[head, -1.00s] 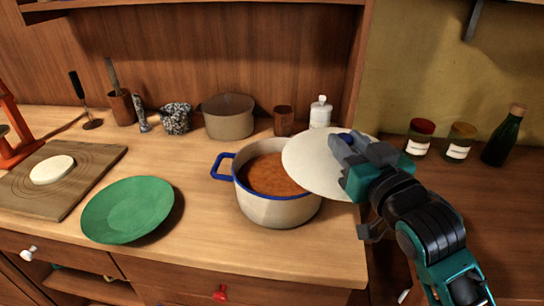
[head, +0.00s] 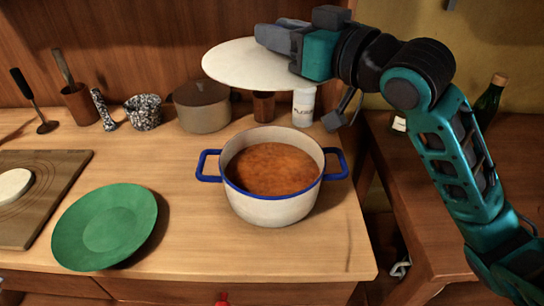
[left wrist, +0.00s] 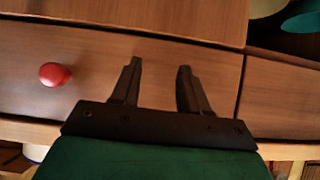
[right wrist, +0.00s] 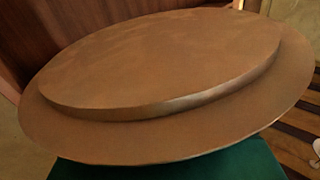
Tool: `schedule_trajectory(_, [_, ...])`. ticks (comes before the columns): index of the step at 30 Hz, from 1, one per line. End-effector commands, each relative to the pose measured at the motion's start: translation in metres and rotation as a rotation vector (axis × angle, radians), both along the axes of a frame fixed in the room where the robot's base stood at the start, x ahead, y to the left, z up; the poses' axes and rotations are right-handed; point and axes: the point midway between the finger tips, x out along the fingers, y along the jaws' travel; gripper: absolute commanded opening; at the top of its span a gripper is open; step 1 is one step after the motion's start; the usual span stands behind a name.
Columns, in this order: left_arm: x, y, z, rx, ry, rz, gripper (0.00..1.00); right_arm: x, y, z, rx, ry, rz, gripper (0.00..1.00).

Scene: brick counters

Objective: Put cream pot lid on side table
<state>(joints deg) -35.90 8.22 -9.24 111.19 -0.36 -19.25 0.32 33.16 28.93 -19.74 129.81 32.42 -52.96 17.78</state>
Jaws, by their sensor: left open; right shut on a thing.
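The cream pot lid (head: 245,66) is held level in the air above the back of the counter. The lid's underside (right wrist: 165,65) fills the right wrist view. The cream pot (head: 270,200) with blue handles and rim stands open on the counter, full of orange-brown soup (head: 272,168). The side table (head: 430,205) is at the right, partly hidden by my right arm. My left gripper (left wrist: 155,75) is open and empty in front of a drawer with a red knob (left wrist: 54,74).
A green plate (head: 105,228) and a wooden board (head: 40,190) lie at the left. A grey-brown pot (head: 202,108), a brown cup (head: 263,106) and a white bottle (head: 303,106) stand below the lid. A dark bottle (head: 488,100) stands on the side table.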

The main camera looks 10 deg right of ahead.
Motion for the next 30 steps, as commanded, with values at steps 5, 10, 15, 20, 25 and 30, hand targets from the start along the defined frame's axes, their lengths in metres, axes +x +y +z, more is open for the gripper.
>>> schedule_trajectory(5, [-0.001,-0.001,-0.006,-0.001,0.003,-0.001,0.45,0.0,0.0,-0.02,0.002,0.004,0.0,0.0])
schedule_trajectory(10, [-0.001,-0.001,-0.016,-0.001,0.003,-0.001,0.45,-0.001,0.0,-0.066,0.001,0.007,0.0,0.0])
schedule_trajectory(15, [-0.001,-0.001,-0.025,-0.002,0.004,-0.002,0.45,0.0,0.0,-0.112,0.002,0.005,0.0,0.0])
schedule_trajectory(20, [-0.001,-0.001,-0.031,-0.002,0.004,-0.002,0.45,0.0,0.0,-0.143,0.001,0.001,-0.001,0.0])
schedule_trajectory(25, [-0.001,-0.001,-0.032,-0.002,0.002,-0.002,0.45,0.0,0.0,-0.157,0.002,-0.003,-0.001,0.0])
schedule_trajectory(30, [0.001,-0.001,-0.032,-0.002,-0.002,-0.002,0.45,0.0,0.0,-0.179,0.0,0.002,-0.001,0.0])
